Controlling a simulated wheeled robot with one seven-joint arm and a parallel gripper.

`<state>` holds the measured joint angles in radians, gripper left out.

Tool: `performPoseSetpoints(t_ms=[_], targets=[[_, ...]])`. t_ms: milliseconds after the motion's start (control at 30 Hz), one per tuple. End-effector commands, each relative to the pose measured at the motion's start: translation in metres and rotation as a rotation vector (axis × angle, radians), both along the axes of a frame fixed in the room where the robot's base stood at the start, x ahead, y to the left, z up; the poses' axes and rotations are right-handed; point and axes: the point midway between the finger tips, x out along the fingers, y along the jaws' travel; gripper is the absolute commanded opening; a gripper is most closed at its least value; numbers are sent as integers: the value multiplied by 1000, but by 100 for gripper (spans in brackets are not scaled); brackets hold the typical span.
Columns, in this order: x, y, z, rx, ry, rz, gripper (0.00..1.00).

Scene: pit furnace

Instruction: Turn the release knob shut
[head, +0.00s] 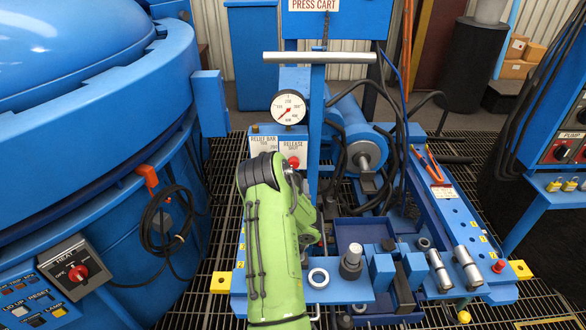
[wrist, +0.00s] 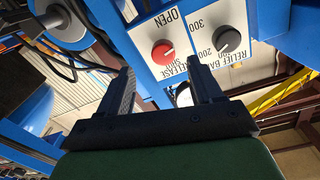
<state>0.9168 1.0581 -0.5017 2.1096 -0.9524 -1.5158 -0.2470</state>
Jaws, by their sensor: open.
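The red release knob (wrist: 163,52) sits on a white panel (wrist: 190,25) in the wrist view, upside down there, between the words OPEN and SHUT. A pale mark shows on its face; I cannot tell surely which word it points to. The knob also shows in the head view (head: 293,161), just above my green arm. My gripper (wrist: 160,78) is open and empty in the wrist view. Its fingers point toward the panel, with the knob beyond the gap between them, apart from both. In the head view my arm hides the gripper.
A blue furnace (head: 90,110) fills the left. Loose fittings (head: 350,262) stand on the cart's front.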

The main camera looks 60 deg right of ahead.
Motion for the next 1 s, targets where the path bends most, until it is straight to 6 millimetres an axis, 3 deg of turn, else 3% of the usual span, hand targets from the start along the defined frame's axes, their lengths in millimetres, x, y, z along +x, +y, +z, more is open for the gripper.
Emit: performPoseSetpoints(t_ms=[233,400,800,1000], targets=[[5,-18,11,-21,-12,-5,65],[12,-25,2,-9,-2,4,65],[27,-59,11,-20,-6,0,65],[30,-64,9,-19,-4,0,65]])
